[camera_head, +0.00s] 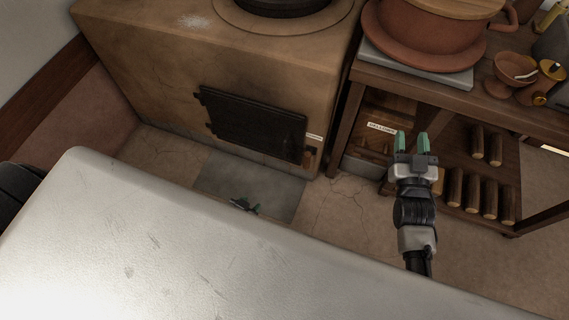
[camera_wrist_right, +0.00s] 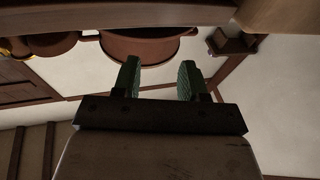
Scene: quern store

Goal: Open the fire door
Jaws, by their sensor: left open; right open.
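The dark fire door (camera_head: 253,126) is on the front of the clay stove (camera_head: 165,75) in the head view, and looks shut. Hinges show at its left edge; a small wooden handle (camera_head: 309,158) is by its right edge. My left gripper (camera_head: 247,203) is open, low in front of the door and apart from it, mostly hidden behind my pale body. My right gripper (camera_head: 411,142) is open and empty, to the right of the door in front of the shelf table. Its two green fingers (camera_wrist_right: 160,80) are spread with nothing between them in the right wrist view.
A wooden table (camera_head: 345,120) stands right of the stove, with a red clay pot (camera_head: 430,38) and a bowl (camera_head: 516,68) on top. Several logs (camera_head: 478,145) and a labelled wooden box (camera_head: 375,130) are below. A grey slab (camera_head: 285,190) lies on the floor before the door.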

